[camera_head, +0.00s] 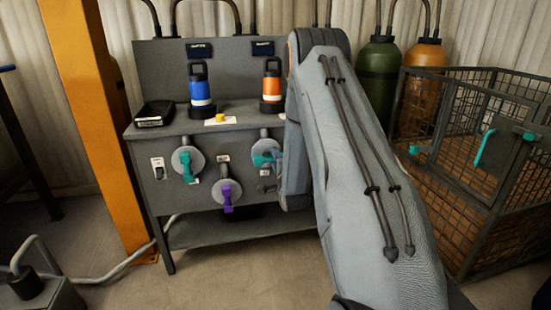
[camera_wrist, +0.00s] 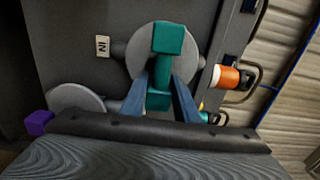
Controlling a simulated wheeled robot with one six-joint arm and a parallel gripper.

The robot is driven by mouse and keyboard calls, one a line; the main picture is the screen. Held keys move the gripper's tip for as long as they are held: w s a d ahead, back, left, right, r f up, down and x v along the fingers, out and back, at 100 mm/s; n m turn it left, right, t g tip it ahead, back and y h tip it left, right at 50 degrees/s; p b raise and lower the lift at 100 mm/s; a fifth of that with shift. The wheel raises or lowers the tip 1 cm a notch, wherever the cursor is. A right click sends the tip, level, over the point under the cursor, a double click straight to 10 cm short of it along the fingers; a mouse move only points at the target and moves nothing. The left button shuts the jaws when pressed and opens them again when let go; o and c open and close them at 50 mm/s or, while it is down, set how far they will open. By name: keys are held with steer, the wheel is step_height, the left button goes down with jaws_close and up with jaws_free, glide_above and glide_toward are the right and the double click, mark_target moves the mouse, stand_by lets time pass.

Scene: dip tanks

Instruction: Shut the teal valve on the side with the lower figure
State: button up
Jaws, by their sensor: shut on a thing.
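A grey bench carries two teal valves. The left teal valve (camera_head: 187,165) has its handle hanging down. The right teal valve (camera_head: 265,158) sits under the orange bottle, its handle nearly level; my arm partly covers that side. In the wrist view my gripper (camera_wrist: 160,85) is shut on a teal handle (camera_wrist: 168,40) in front of a round grey disc. The orange bottle near it suggests the right valve. My gripper is hidden behind my arm in the head view. Two dark displays, left (camera_head: 199,49) and right (camera_head: 263,47), hang above; their figures are too small to read.
A purple-handled valve (camera_head: 227,195) sits low between the teal ones; it also shows in the wrist view (camera_wrist: 38,122). A blue bottle (camera_head: 201,90) and an orange bottle (camera_head: 272,85) stand on top. A wire cage (camera_head: 475,150) is at right, an orange post (camera_head: 95,120) at left.

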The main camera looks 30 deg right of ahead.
steer(key=shift+s+d+f+m, duration=0.1)
steer(key=shift+d+m, duration=0.15)
steer(key=shift+m, duration=0.05)
steer(key=o, duration=0.8)
steer(key=shift+d, duration=0.1)
steer(key=shift+a, duration=0.2)
steer(key=v, duration=0.7)
steer(key=shift+s+p, duration=0.3)
steer(key=shift+s, duration=0.05)
steer(key=shift+a, duration=0.15)
